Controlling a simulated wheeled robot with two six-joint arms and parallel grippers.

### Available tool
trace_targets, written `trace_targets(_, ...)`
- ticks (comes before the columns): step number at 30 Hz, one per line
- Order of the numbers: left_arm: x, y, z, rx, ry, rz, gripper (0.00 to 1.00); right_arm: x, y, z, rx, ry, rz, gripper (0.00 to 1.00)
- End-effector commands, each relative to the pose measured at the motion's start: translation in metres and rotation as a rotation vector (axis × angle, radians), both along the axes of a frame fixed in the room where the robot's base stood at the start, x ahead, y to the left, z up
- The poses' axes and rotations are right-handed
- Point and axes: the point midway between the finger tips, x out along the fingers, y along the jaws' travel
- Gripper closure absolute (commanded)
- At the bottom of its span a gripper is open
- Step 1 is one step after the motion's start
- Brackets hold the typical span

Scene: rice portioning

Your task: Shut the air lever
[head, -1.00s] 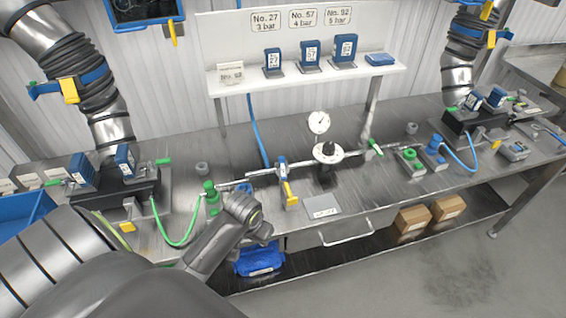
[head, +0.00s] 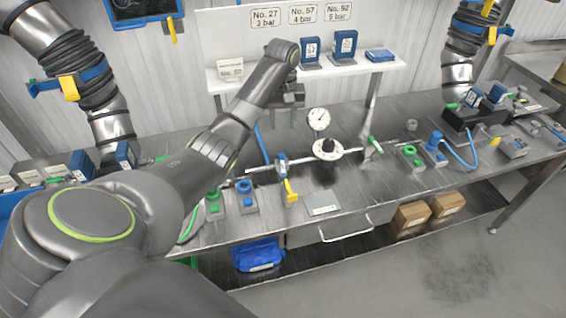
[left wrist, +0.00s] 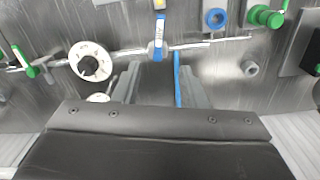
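My left gripper (head: 287,103) is above the back of the bench, in front of the shelf, apart from the lever. In the left wrist view its two fingers (left wrist: 158,85) stand apart, with nothing gripped. My right gripper is not in view.
A green handle (head: 375,146) sits farther right. A blue hose (left wrist: 178,80) hangs near my fingers. Green (head: 213,203) and blue (head: 246,198) fittings stand left of the lever.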

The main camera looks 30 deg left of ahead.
Motion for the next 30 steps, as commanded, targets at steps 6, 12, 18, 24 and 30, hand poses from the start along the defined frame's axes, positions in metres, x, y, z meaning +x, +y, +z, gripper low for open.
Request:
trace_targets(6,0.001,0.000,-0.014,-0.003,0.002,0.005,0.62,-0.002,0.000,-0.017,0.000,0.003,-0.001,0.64)
trace_targets(12,0.000,0.000,-0.038,-0.003,0.004,0.004,0.62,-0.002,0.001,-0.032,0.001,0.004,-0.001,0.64)
trace_targets(18,0.000,0.000,-0.078,-0.003,0.006,0.005,0.62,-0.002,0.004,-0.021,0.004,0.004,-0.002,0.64)
trace_targets(24,0.000,0.000,-0.122,-0.004,0.005,0.004,0.62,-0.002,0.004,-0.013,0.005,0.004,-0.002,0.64)
trace_targets(30,0.001,0.000,-0.154,-0.002,0.003,0.004,0.62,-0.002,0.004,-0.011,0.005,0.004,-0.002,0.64)
